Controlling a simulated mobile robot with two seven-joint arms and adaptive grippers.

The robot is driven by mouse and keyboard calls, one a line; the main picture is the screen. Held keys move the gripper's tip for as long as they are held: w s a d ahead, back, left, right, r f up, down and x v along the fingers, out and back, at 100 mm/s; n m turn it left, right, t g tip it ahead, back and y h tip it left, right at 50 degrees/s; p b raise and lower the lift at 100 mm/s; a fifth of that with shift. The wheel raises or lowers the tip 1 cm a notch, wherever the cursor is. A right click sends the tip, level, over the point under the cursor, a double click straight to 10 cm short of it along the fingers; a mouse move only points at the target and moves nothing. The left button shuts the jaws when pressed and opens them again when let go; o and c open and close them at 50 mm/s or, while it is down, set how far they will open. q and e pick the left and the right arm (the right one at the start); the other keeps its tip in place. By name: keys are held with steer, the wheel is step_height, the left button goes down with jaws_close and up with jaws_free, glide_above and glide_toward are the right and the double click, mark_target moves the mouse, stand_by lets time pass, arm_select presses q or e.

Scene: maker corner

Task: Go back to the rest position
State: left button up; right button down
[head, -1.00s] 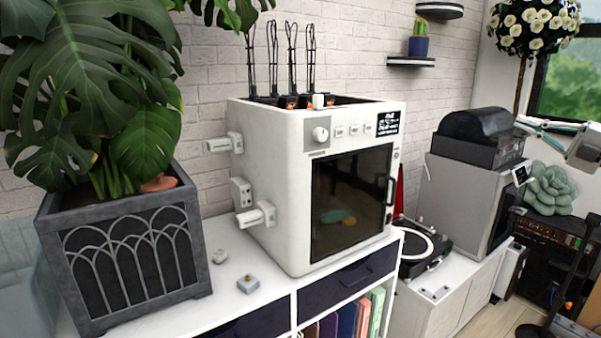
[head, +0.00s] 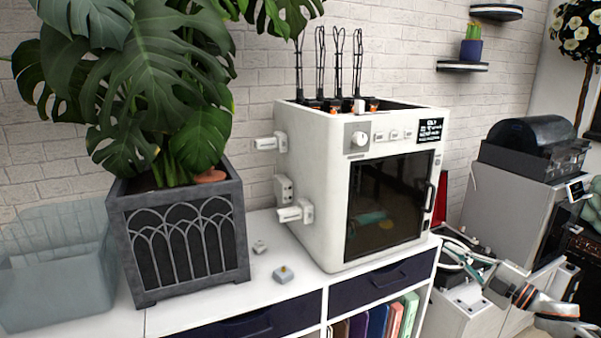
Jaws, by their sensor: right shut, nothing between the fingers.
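My right gripper (head: 450,250) is at the lower right of the head view, with its arm coming in from the right edge. Its fingers point left, are shut and hold nothing. It shows in front of the turntable and to the right of the white 3D printer (head: 308,225); I cannot tell how far it is from either. My left gripper is not in view.
A monstera in a grey planter (head: 128,240) stands on the white cabinet (head: 190,312), with a translucent bin (head: 40,290) at the left. Two small parts lie before the printer, including a grey one (head: 283,275). A grey machine (head: 505,205) stands right.

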steer(key=s+a+f+m+g+h+p, duration=0.15)
steer(key=s+a+f+m, duration=0.25)
steer(key=s+a+f, duration=0.5)
steer(key=s+a+f+m+h, duration=0.4)
steer(key=a+f, duration=0.3)
steer(key=f, duration=0.4)
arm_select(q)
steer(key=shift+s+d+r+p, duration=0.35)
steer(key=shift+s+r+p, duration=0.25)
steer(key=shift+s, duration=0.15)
arm_select(e)
steer(key=s+a+f+m+g+h, duration=0.1)
steer(key=s+a+f+m, duration=0.3)
steer(key=s, duration=0.8)
steer(key=s+a+f+m+g+h, duration=0.1)
steer(key=s+a+f+m+g, duration=0.2)
steer(key=s, duration=0.9)
steer(key=a+f+m, duration=0.1)
steer(key=a+f, duration=0.2)
steer(key=shift+f+g, duration=0.25)
steer(key=shift+g, duration=0.1)
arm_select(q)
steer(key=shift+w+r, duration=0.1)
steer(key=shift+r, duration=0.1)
arm_select(e)
steer(key=shift+s, duration=0.1)
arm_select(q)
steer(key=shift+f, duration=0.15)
